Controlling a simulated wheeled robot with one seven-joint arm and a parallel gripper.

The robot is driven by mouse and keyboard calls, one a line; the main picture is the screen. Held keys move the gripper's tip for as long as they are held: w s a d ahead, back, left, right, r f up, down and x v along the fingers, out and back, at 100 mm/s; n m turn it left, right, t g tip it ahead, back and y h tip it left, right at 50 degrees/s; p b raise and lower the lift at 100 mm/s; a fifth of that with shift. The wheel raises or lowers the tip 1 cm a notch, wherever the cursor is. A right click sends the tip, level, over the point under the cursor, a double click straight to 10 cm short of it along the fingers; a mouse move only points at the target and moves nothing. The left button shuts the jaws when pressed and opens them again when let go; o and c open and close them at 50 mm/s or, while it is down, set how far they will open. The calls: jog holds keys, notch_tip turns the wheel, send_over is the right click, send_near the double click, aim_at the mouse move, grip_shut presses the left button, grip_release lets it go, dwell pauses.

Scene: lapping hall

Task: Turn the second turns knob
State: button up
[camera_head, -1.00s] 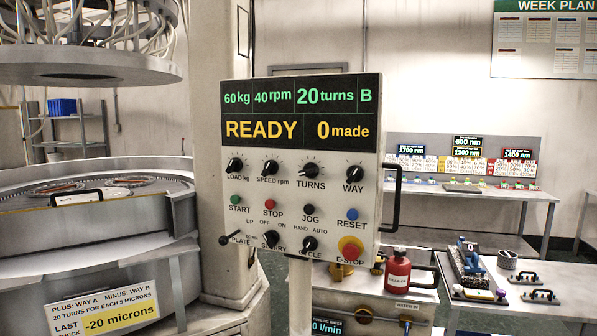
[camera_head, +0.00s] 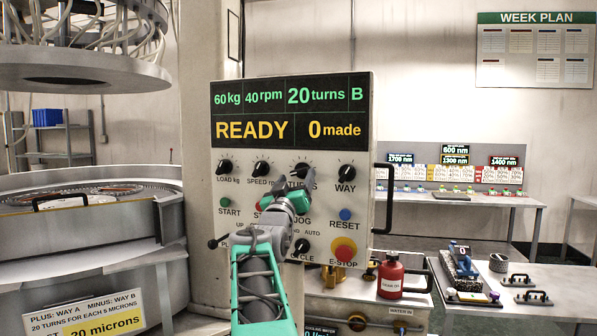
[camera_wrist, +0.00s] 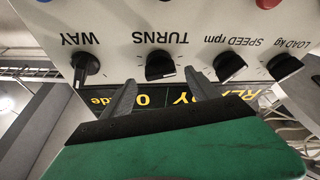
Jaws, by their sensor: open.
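The control panel (camera_head: 210,150) has a row of black knobs: LOAD, SPEED, TURNS and WAY. The display (camera_head: 290,112) reads 60 kg, 40 rpm, 20 turns, B, READY, 0 made.
The SPEED knob (camera_wrist: 229,66) and WAY knob (camera_wrist: 85,66) flank the TURNS knob closely. START (camera_head: 224,202), RESET (camera_head: 345,214) and the red E-STOP (camera_head: 343,250) sit below.

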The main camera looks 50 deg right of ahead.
aim_at(298, 173)
jog(key=p+x, duration=0.1)
jog(key=x, duration=0.3)
jog(key=shift+w+d, duration=0.1)
jog(key=shift+f, duration=0.1)
jog(key=c, duration=1.4)
